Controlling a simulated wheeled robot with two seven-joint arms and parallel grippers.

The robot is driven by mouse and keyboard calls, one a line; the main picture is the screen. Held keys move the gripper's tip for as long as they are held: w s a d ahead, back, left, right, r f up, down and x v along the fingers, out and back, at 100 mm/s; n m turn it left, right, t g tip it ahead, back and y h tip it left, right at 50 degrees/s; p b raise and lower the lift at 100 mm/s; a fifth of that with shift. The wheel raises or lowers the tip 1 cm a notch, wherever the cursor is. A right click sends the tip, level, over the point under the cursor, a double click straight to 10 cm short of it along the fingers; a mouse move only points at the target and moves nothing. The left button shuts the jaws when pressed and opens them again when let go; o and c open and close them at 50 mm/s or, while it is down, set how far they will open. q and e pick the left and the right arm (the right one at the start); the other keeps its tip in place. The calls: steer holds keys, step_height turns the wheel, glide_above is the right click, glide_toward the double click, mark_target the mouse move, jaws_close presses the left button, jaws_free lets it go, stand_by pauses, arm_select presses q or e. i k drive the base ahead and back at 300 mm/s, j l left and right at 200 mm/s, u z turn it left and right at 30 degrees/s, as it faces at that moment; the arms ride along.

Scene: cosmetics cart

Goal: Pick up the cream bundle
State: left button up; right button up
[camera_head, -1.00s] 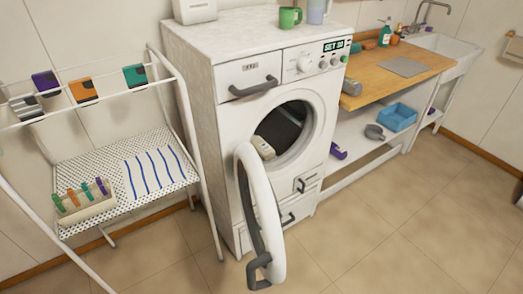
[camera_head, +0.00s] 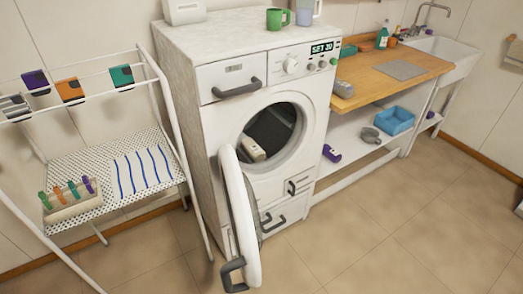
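A cream bundle (camera_head: 252,149) with a grey part lies at the lower left of the washing machine's round opening, partly hidden by the rim. The washing machine (camera_head: 222,130) is white. Its round door (camera_head: 242,215) hangs open toward me, swung to the left, with a grey handle at its lower end. The inside of the drum (camera_head: 272,132) is dark. Neither of my grippers is in view.
A white drying rack (camera_head: 165,115) with a perforated shelf stands at left, holding coloured pegs and cloths. A wooden counter (camera_head: 375,85) and sink (camera_head: 445,55) are at right, above a shelf with a blue basin (camera_head: 394,121). The tiled floor (camera_head: 390,225) in front is clear.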

mark_target(256, 153)
steer(key=i+l, duration=0.15)
steer(key=l, duration=0.3)
steer(key=i+l+u, duration=0.1)
steer(key=l, duration=0.3)
steer(key=i+l, duration=0.15)
steer(key=l, duration=0.3)
steer(key=i+l+u, duration=0.15)
steer(key=l, duration=0.75)
steer(key=i+u, duration=0.05)
steer(key=i, duration=0.05)
